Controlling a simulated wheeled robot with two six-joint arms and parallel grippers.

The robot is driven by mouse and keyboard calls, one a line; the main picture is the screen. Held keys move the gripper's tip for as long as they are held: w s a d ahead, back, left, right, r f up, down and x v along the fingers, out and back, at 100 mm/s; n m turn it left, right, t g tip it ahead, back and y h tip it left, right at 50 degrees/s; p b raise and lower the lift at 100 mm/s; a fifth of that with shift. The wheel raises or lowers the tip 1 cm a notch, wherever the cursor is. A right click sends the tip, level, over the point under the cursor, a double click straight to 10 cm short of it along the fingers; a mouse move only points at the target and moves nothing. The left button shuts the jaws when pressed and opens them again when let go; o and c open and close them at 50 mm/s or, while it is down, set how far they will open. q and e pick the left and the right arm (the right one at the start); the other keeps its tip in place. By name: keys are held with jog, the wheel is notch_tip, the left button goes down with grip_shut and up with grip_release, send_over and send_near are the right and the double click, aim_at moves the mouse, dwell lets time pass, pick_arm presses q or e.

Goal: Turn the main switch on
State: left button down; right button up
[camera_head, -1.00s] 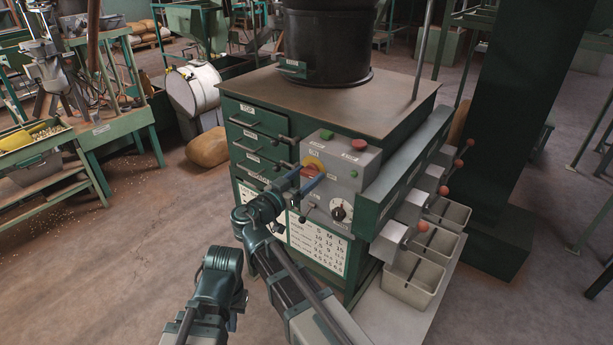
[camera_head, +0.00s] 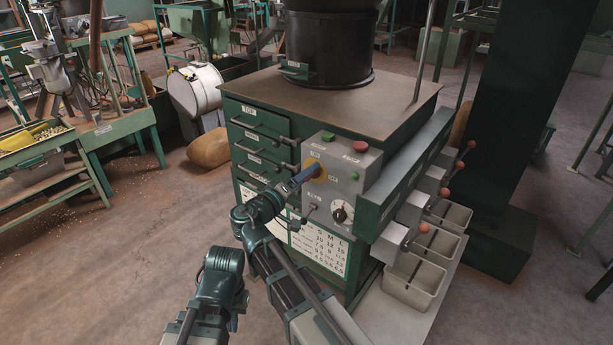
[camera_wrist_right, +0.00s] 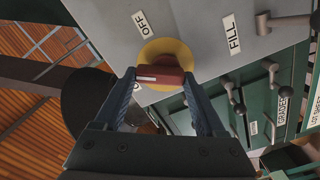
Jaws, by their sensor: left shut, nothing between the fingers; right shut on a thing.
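The main switch, a red handle (camera_wrist_right: 160,76) on a round yellow plate (camera_wrist_right: 166,52), is on the grey control panel (camera_head: 345,172). An OFF label (camera_wrist_right: 140,22) sits beside the plate; another label beneath is partly covered by a finger. My right gripper (camera_head: 310,173) is at the switch. In the right wrist view its two blue fingers (camera_wrist_right: 160,80) are shut on the red handle, one at each end. In the head view the fingers hide the handle. My left gripper (camera_head: 222,262) is low, left of the right arm and away from the panel; its fingers are hard to make out.
A green button (camera_head: 327,136), a red button (camera_head: 360,146) and a dial (camera_head: 341,211) share the panel. Small levers stick out near the switch. Grey bins (camera_head: 412,280) stand below red-knobbed levers at the right. Open floor lies to the left.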

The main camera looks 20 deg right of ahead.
jog(key=n, duration=0.6)
jog(key=shift+w+a+f, duration=0.1)
jog(key=shift+w+a, duration=0.05)
jog(key=shift+a, duration=0.05)
jog(key=shift+n, duration=0.4)
jog(key=o, duration=1.3)
pick_arm(q)
jog(key=shift+a, duration=0.15)
pick_arm(e)
jog(key=shift+a, duration=0.1)
